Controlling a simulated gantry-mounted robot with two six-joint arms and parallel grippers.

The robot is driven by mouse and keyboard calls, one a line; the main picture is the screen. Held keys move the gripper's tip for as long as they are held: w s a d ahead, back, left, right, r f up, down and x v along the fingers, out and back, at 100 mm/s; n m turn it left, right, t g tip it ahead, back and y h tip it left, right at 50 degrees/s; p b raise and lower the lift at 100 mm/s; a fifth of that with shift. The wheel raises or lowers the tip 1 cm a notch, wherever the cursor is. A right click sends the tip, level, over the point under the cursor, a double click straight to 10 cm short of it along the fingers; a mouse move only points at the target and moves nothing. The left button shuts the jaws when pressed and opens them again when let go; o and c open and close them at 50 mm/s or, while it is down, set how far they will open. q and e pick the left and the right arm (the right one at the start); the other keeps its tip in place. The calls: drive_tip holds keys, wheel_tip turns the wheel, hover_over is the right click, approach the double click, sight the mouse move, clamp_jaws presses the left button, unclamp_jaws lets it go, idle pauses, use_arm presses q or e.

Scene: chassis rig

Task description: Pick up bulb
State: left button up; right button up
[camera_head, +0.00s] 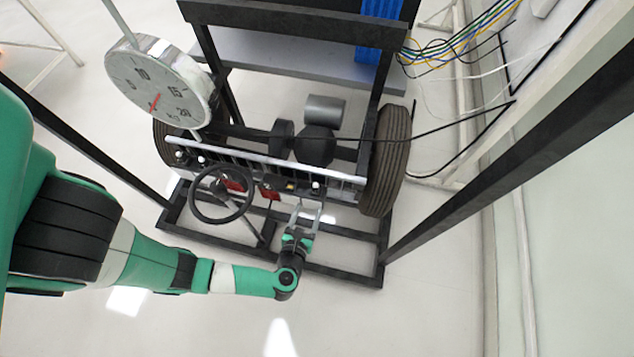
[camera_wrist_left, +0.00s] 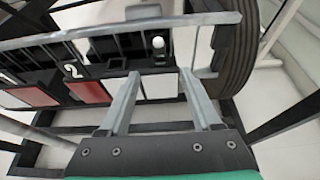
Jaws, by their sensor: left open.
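A small round white bulb (camera_wrist_left: 158,42) sits in a dark recess of the rack in the left wrist view. It also shows near the right end of the rack in the head view (camera_head: 316,185). My left gripper (camera_head: 308,208) is open, its two fingers apart with nothing between them. In the left wrist view the fingertips (camera_wrist_left: 159,74) are just below the bulb in the picture, on either side of its line; the exact distance is unclear. My right gripper is not in view.
A steering wheel (camera_head: 222,192) stands left of my left gripper. A light rail (camera_head: 260,163) runs along the rack above the bulb. A tire (camera_head: 387,160) is at the right, a dial (camera_head: 150,85) at upper left. Black frame bars (camera_head: 330,272) lie beneath.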

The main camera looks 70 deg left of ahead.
sight(315, 190)
use_arm(q)
drive_tip(key=b+x, duration=0.2)
drive_tip(key=x, duration=0.3)
drive_tip(key=shift+w+a+f+b, duration=0.15)
drive_tip(key=shift+w+a+b, duration=0.1)
drive_tip(key=shift+a+b, duration=0.1)
drive_tip(key=shift+w, duration=0.15)
drive_tip(key=shift+w+a+f, duration=0.1)
drive_tip(key=shift+a+f, duration=0.1)
drive_tip(key=shift+a, duration=0.1)
drive_tip(key=b+x, duration=0.3)
drive_tip(key=x, duration=0.1)
drive_tip(key=shift+a+r, duration=0.15)
drive_tip(key=shift+w+a, duration=0.15)
drive_tip(key=shift+a, duration=0.05)
clamp_jaws()
